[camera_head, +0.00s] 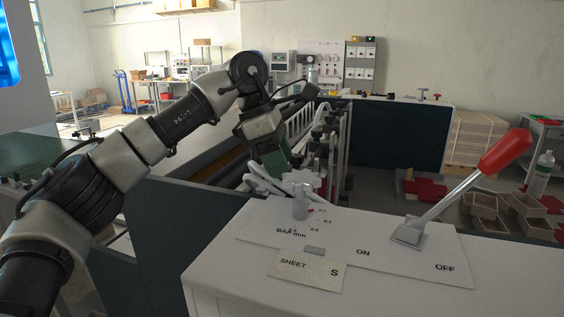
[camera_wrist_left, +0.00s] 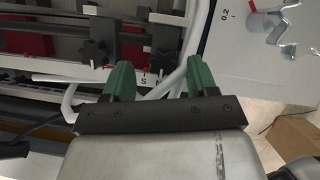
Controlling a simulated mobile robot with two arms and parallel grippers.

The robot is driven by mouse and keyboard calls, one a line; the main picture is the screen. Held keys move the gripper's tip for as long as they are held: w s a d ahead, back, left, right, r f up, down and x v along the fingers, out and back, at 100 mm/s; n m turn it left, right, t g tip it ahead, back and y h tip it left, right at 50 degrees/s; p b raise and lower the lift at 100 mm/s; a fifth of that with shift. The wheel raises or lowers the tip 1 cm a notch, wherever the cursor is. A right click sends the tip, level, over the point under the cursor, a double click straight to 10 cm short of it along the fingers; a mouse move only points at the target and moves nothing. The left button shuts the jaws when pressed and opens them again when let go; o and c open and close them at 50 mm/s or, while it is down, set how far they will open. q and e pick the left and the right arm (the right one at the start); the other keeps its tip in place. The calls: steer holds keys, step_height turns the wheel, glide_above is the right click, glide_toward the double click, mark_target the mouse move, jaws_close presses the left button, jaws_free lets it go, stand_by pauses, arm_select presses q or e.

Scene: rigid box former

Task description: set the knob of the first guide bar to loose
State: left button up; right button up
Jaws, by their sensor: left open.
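My left gripper (camera_head: 279,172) reaches down over the machine, behind the white control panel. In the left wrist view its two green fingers (camera_wrist_left: 159,82) are apart with nothing held between them. Beyond the fingertips are two black star-shaped knobs, one at the left (camera_wrist_left: 93,52) and one nearer the middle (camera_wrist_left: 163,57), by dark guide bars (camera_wrist_left: 70,28). Neither knob is touched. I cannot tell which knob belongs to the first guide bar, or whether either is loose or tight. In the head view the knobs cannot be made out. My right gripper is not in view.
The white panel (camera_head: 375,285) carries a silver gap knob (camera_head: 300,203) and a red-handled lever (camera_head: 501,152) tilted toward OFF. White curved tubes (camera_wrist_left: 190,45) run close to the fingers. Wooden boxes (camera_head: 531,206) stand at right.

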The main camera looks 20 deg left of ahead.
arm_select(q)
steer(key=shift+s+d+f, duration=0.1)
steer(key=shift+s+f, duration=0.05)
steer(key=shift+f, duration=0.4)
steer(key=shift+c, duration=1.1)
steer(key=c, duration=0.7)
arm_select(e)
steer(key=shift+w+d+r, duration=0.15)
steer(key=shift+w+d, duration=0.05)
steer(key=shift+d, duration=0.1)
